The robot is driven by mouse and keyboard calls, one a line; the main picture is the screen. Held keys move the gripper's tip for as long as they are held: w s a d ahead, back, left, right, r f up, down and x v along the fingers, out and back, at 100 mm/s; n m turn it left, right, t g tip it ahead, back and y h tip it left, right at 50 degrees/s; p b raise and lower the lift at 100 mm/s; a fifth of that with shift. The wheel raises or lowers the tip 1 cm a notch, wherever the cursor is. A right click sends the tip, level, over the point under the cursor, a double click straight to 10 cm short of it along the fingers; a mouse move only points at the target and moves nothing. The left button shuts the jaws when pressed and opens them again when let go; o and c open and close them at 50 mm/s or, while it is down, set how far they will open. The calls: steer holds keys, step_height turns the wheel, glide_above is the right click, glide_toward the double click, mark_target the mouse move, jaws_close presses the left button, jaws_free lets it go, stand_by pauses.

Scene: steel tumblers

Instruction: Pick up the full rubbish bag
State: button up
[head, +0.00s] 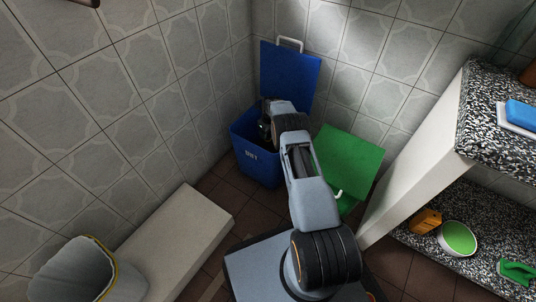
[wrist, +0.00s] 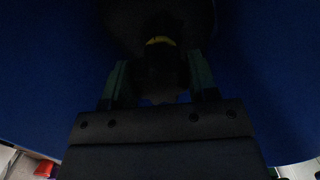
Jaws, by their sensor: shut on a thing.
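A dark rubbish bag (wrist: 155,22) with a yellow tie (wrist: 160,41) round its neck shows in the wrist view, dim against the blue walls. My gripper (wrist: 158,66) is shut on the bag's gathered neck, with a finger on each side. In the head view my arm reaches into the open blue bin (head: 259,163), whose lid (head: 288,72) stands up against the wall. My fingers and the bag are hidden there by the arm and the bin wall.
A green lidded bin (head: 350,160) stands right of the blue one. A pale ledge (head: 175,245) and a grey-white pail (head: 70,275) with a yellow rim are at the lower left. Speckled shelves (head: 455,240) on the right hold a green-filled bowl (head: 458,238) and an orange box (head: 426,220).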

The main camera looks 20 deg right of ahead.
steer(key=shift+r, duration=0.1)
jaws_close()
